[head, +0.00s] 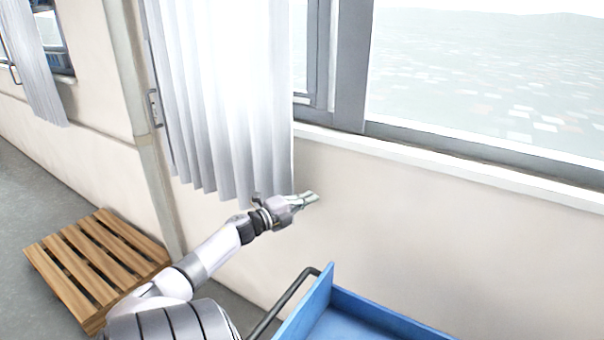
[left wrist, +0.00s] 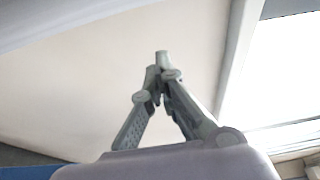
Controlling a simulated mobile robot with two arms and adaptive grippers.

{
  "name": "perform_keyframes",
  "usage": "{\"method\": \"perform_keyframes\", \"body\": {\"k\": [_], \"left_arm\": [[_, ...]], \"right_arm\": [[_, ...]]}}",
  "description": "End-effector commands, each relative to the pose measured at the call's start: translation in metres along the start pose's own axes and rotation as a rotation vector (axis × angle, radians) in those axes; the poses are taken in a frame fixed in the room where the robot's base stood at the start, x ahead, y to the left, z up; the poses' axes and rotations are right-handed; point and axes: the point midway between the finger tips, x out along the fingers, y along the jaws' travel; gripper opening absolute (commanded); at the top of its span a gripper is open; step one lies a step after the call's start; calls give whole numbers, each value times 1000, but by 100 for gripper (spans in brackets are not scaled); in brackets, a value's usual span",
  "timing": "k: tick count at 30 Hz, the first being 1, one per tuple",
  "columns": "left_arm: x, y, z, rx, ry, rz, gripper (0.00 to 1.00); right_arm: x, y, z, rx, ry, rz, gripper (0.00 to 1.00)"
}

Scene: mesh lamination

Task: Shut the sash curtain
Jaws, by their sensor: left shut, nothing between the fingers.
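The white pleated curtain (head: 222,95) hangs at the left part of the window, and bare glass (head: 480,85) shows to its right. My left gripper (head: 313,197) is at the curtain's lower right corner, just right of its edge and in front of the wall below the sill. In the left wrist view my left gripper (left wrist: 160,62) has its fingertips together with nothing between them. A pale surface fills the upper left corner of that view; I cannot tell whether it is the curtain. My right gripper is not in view.
A blue cart or tray (head: 330,300) with a dark handle (head: 285,303) stands at the bottom, right of my left arm. A wooden pallet (head: 95,258) is on the floor at left. A second curtain (head: 32,65) hangs at far left. The window sill (head: 450,168) runs right.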

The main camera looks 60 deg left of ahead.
Motion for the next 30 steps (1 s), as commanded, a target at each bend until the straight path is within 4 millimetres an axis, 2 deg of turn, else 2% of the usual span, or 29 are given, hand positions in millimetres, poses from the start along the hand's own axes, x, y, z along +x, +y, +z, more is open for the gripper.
{"method": "perform_keyframes", "body": {"k": [1,7,12,15,20,30], "left_arm": [[-12,3,1,0,-2,5,0],[-49,4,0,1,1,6,0],[-79,3,0,1,1,4,0],[-90,2,-1,1,3,2,0],[-98,1,0,1,2,1,0],[-98,1,0,0,2,1,0]], "right_arm": [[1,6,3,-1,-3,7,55],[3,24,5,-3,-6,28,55],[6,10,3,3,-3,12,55],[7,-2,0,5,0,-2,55],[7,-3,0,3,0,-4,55],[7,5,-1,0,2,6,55]]}}
